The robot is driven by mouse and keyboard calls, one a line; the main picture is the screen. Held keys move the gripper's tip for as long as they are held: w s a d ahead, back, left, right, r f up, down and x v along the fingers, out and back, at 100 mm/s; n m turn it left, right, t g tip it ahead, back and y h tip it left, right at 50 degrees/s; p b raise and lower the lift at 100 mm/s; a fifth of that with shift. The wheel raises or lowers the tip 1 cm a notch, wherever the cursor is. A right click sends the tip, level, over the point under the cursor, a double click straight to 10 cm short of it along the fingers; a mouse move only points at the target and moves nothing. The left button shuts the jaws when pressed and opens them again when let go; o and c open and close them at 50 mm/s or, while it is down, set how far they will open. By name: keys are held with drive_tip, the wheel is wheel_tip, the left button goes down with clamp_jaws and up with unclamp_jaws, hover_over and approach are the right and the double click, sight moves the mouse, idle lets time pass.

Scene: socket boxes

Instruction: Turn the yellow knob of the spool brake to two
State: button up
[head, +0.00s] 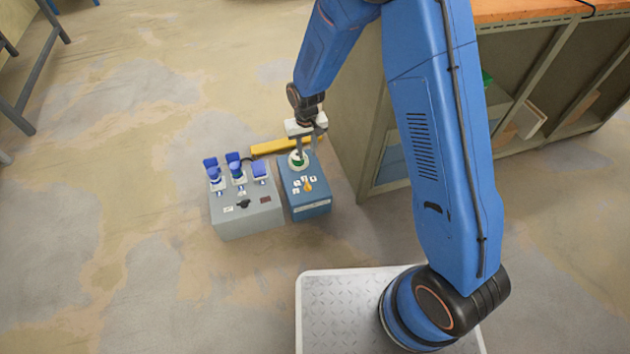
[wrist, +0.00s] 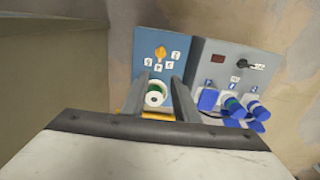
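The spool brake is a blue box (head: 311,207) on the floor; its top also shows in the wrist view (wrist: 143,45). Its yellow knob (head: 308,187) sits among small white number labels, and shows in the wrist view (wrist: 160,52) too. The digits are too small to read surely. A white and green spool (wrist: 154,97) stands at the box's far end. My gripper (head: 303,153) is over that end, pointing down, with its fingers apart. In the wrist view the fingers (wrist: 157,88) flank the spool; I cannot tell whether they touch it. The knob is clear of the fingers.
A grey socket box (head: 246,214) with blue plugs and flaps and a black knob stands close on the left. A yellow bar (head: 272,146) lies behind. A workbench with shelves (head: 360,125) stands close on the right. Floor in front is clear.

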sight(307, 184)
wheel_tip(307, 184, down, 20)
drive_tip(key=shift+a+r, duration=0.1)
drive_tip(key=shift+r, duration=0.05)
idle(0.8)
clamp_jaws()
